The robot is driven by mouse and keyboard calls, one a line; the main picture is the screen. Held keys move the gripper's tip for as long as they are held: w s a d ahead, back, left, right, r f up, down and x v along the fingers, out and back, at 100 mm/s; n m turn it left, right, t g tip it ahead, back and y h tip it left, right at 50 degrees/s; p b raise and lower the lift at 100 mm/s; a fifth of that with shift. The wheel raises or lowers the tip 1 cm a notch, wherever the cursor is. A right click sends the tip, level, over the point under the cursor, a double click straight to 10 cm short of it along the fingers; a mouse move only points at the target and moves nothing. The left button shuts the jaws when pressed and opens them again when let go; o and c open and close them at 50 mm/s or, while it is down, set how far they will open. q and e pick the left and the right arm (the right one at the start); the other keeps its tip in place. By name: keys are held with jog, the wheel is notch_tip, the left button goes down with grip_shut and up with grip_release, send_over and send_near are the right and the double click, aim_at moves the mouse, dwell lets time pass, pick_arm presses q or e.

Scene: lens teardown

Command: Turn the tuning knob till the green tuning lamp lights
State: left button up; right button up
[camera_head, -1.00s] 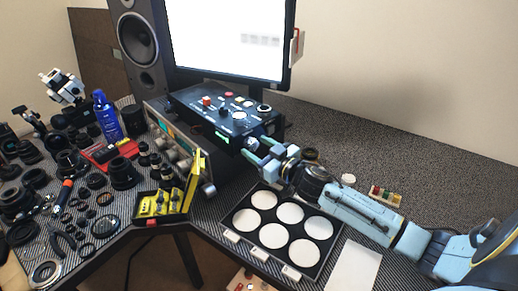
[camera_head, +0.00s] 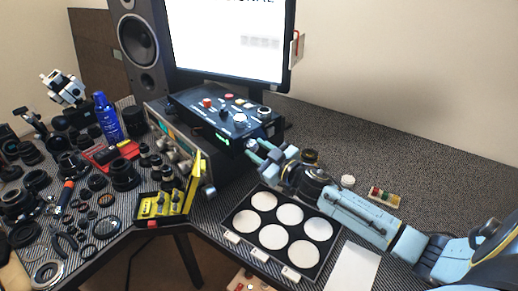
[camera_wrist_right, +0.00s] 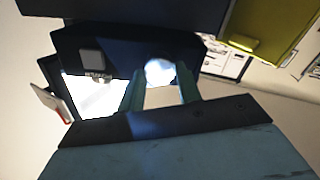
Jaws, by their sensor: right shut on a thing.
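A black control box (camera_head: 190,104) stands below the monitor, with knobs, a red button and a pale dial (camera_head: 240,118) on top. My right gripper (camera_head: 251,151) is at the right end of that front face. In the right wrist view its two fingers (camera_wrist_right: 162,88) are shut on a round, bright, pale knob (camera_wrist_right: 159,71), which I take as the tuning knob. The fingers hide the knob in the head view. I cannot tell which light is the tuning lamp. My left gripper is out of view.
A black tray with white round pads (camera_head: 232,238) lies below my right arm. An open yellow case (camera_head: 151,205) and several lens parts crowd the left. The back right desk is clear.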

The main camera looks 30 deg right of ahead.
jog(key=n, duration=0.2)
jog(key=shift+n+p, duration=0.4)
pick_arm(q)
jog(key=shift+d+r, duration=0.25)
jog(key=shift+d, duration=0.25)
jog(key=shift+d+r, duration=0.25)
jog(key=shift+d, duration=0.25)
pick_arm(e)
jog(key=shift+n, duration=0.3)
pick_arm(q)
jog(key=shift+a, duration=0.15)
pick_arm(e)
jog(key=o, duration=1)
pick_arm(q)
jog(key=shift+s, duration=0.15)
pick_arm(e)
jog(key=shift+s, duration=0.1)
jog(key=shift+s, duration=0.3)
pick_arm(q)
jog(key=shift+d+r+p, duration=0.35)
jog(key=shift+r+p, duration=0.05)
jog(key=shift+p, duration=0.05)
pick_arm(e)
jog(key=s+d, duration=0.2)
jog(key=s, duration=1)
jog(key=shift+s+d, duration=0.15)
jog(key=shift+s, duration=0.05)
